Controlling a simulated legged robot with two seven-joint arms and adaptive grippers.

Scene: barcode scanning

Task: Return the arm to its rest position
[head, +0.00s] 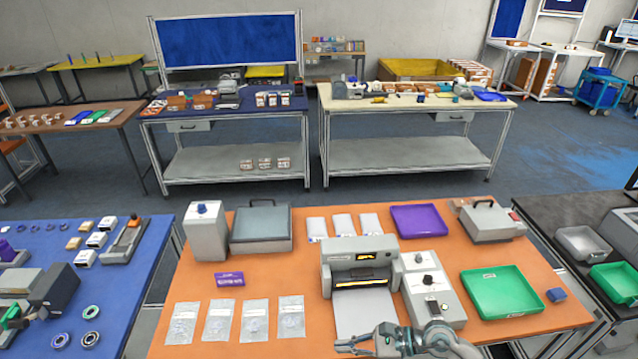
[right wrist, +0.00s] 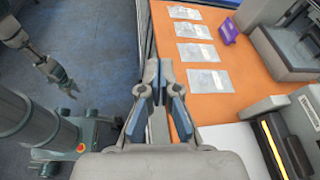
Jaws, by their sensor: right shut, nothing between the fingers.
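My right gripper (head: 358,343) is at the front edge of the orange table (head: 270,340), near the white sheet in front of the grey printer-like machine (head: 361,265). It is shut and holds nothing. In the right wrist view its fingers (right wrist: 158,80) point toward the table's edge, with the tabletop to their right. What seems to be my left gripper (right wrist: 60,80) hangs over the blue floor at the upper left of that view, away from the table.
Several clear bags (head: 255,319) lie on the table's front left, beside a purple box (head: 229,280). A green tray (head: 500,292), a purple tray (head: 417,221) and a grey switch box (head: 434,296) stand to the right. A blue table (head: 55,236) is at left.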

